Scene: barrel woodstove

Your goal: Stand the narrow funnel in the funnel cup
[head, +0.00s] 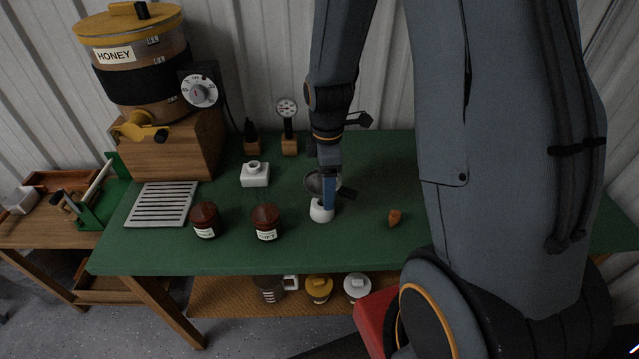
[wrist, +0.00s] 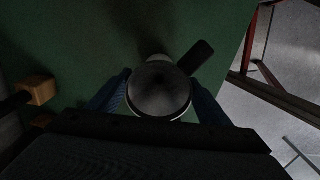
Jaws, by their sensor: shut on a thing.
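The funnel (head: 317,184) is a grey round-mouthed piece with a dark side tab; its wide mouth faces the camera in the wrist view (wrist: 160,90). My gripper (head: 327,198) is shut on it, with one blue finger on either side in the wrist view (wrist: 158,102). A small round white cup (head: 321,211) stands on the green bench directly below the funnel in the head view. A sliver of white shows behind the funnel's rim in the wrist view. The spout is hidden, so I cannot tell whether it is inside the cup.
A white square block with a round neck (head: 255,175) stands left. Two brown labelled jars (head: 205,221) (head: 266,223) stand at the front left. A gauge on a wooden block (head: 289,145) stands behind. A small wooden piece (head: 394,217) lies right. The honey tank (head: 135,65) is at the back left.

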